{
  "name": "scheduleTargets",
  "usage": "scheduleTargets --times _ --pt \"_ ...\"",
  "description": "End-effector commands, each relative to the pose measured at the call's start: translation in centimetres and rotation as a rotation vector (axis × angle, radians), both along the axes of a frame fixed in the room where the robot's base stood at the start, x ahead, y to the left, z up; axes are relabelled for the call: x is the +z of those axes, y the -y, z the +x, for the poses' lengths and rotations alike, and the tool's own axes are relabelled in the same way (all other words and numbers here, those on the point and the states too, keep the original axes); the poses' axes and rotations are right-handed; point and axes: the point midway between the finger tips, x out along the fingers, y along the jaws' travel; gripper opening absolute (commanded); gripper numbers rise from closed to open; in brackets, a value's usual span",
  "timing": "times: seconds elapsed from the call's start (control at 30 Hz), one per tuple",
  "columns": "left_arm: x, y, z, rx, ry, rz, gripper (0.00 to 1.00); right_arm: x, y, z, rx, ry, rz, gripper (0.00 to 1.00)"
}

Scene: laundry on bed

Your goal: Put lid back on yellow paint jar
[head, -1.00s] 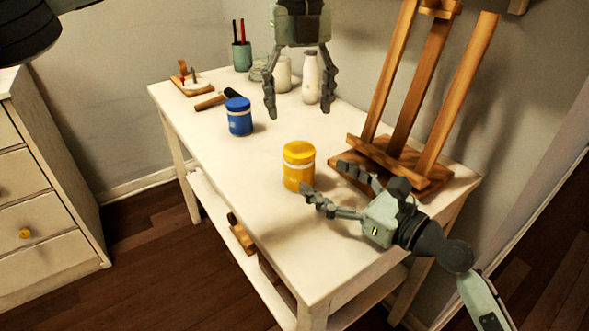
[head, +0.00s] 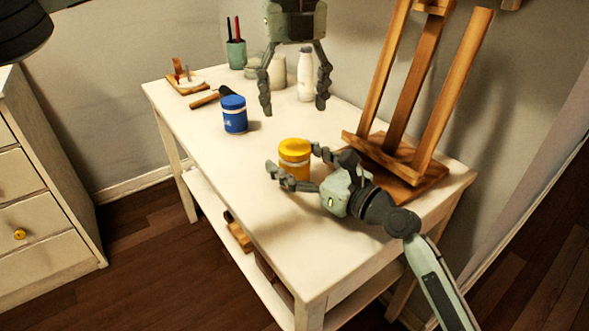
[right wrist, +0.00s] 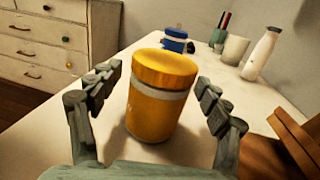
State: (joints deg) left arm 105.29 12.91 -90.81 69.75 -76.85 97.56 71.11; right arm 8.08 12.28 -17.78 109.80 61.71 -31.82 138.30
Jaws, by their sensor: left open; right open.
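The yellow paint jar (head: 296,170) stands upright on the white table, with its yellow lid (head: 295,146) on top. In the right wrist view the jar (right wrist: 153,112) is in the middle, with the lid (right wrist: 164,67) on it above a pale band; I cannot tell whether the lid is tight. My right gripper (head: 296,158) is open around the jar, one finger on each side; in the right wrist view its fingers (right wrist: 158,90) show gaps to the jar. My left gripper (head: 294,106) is open and empty above the back of the table.
A blue jar (head: 234,114) stands left of the yellow one. A wooden easel (head: 400,165) stands close to the right. A white bottle (head: 305,75), a cup with brushes (head: 236,54) and a dark-headed tool (head: 206,99) are farther back. The table front (head: 300,245) is clear.

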Motion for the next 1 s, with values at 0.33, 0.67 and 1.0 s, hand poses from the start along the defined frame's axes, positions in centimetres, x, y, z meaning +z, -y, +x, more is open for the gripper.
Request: scheduleTargets --times 0.33,0.67,1.0 --pt "0.0 0.01 -0.01 0.0 0.0 0.0 0.69 0.01 -0.01 -0.01 0.0 0.0 0.0 0.62" --pt "0.0 0.0 0.0 0.0 0.0 0.0 0.69 0.01 0.01 -0.01 0.0 0.0 0.0 0.21" --pt "0.0 0.01 0.0 0.054 0.0 0.0 0.69 0.0 0.02 -0.01 0.0 0.0 0.0 0.0"
